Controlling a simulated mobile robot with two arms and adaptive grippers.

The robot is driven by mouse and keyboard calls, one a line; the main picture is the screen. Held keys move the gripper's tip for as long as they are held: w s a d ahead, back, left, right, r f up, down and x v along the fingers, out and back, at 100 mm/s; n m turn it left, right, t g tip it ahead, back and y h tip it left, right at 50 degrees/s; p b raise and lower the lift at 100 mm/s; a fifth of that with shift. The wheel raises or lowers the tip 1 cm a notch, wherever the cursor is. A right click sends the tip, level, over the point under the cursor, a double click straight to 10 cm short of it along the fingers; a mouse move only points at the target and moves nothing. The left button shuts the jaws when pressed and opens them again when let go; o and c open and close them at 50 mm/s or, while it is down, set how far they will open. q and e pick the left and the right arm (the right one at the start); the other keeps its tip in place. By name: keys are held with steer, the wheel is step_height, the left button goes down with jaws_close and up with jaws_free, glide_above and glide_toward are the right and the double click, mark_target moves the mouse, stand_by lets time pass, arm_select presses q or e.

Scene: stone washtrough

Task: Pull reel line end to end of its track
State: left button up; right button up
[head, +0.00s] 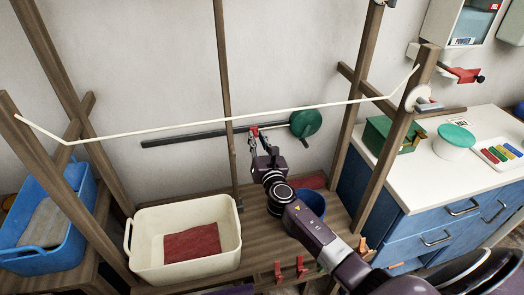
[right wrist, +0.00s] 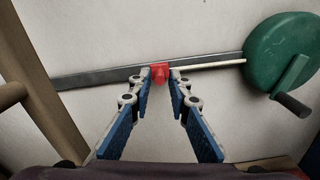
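The green reel (head: 306,123) hangs on the back wall at the right end of a dark, straight track (head: 185,137). In the right wrist view the reel (right wrist: 283,55) has a dark crank handle, and a pale line (right wrist: 215,65) runs left from it to a red end tab (right wrist: 159,74). My right gripper (right wrist: 160,76) has one fingertip close on each side of this tab and looks shut on it, partway along the track (right wrist: 100,77). More track lies left of the tab. My left gripper is not in view.
A cream tub (head: 137,245) with a red cloth and a blue bucket (head: 313,202) stand below on the wooden slats. A white cord (head: 200,127) crosses in front between wooden posts. The blue cabinet (head: 430,225) stands right.

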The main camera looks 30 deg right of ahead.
steer(key=v, duration=1.1)
steer(key=shift+d, duration=0.1)
